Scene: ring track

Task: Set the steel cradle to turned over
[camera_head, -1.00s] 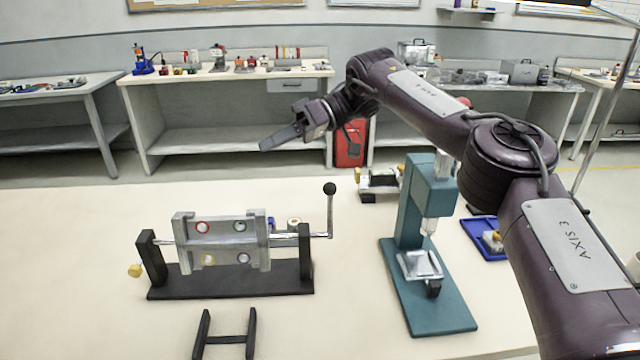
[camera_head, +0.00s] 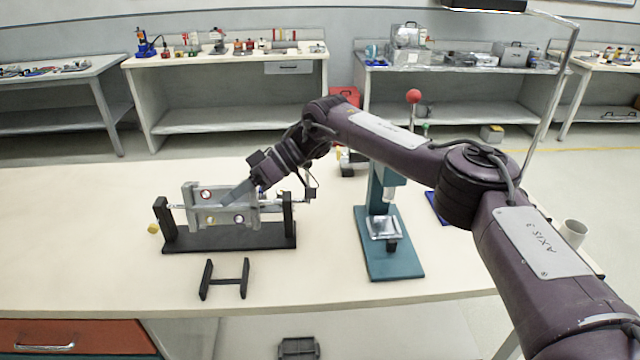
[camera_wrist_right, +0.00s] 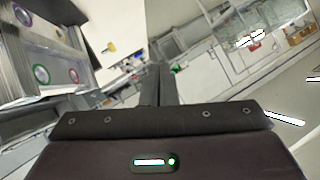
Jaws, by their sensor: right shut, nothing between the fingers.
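The steel cradle (camera_head: 190,213) is a pale metal plate with coloured ringed holes, hung on a shaft between two black posts on a black base (camera_head: 230,238). Its ringed face is toward me in the head view. In the right wrist view the cradle (camera_wrist_right: 50,50) fills the upper left. My right gripper (camera_head: 226,200) is shut and empty; its fingers overlap the cradle's right half in the head view. I cannot tell whether they touch it. It also shows in the right wrist view (camera_wrist_right: 160,75). The crank (camera_head: 310,192) at the right end is partly hidden by my wrist. My left gripper is out of view.
A black H-shaped stand (camera_head: 225,279) lies in front of the cradle's base. A teal press (camera_head: 390,255) stands to the right, under my right arm. A yellow knob (camera_head: 153,228) is at the left end of the fixture. The table is clear on the left.

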